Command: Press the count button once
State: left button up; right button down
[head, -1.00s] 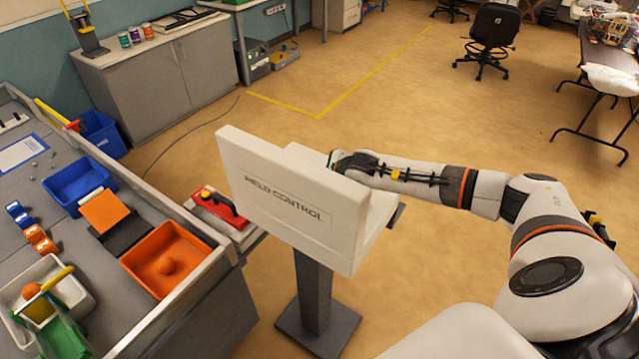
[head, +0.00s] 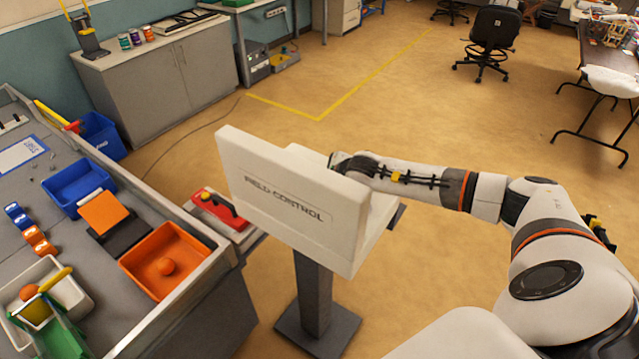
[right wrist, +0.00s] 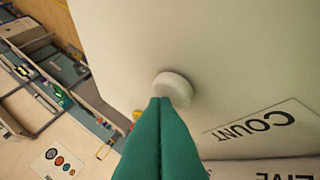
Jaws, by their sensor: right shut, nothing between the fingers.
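The field control console (head: 290,195) stands on a dark post, its lettered back toward the head camera. The count button (right wrist: 174,88) is a round white knob on the console's pale face in the right wrist view, beside the COUNT label (right wrist: 250,126). My right gripper (right wrist: 160,100) is shut and empty, its green fingertips at the knob's near edge. They overlap it in the picture; I cannot tell whether they touch or press it. In the head view the console hides the button and my right fingers. My left gripper is not in view.
A grey field table with an orange tray (head: 195,248), a blue bin (head: 60,190) and a white bin stands at the left.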

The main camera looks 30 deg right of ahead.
jog(key=shift+r, duration=0.85)
jog(key=shift+r+p, duration=0.1)
jog(key=shift+p, duration=0.2)
jog(key=shift+r+p, duration=0.95)
jog(key=shift+r, duration=1.5)
jog(key=shift+f, duration=0.1)
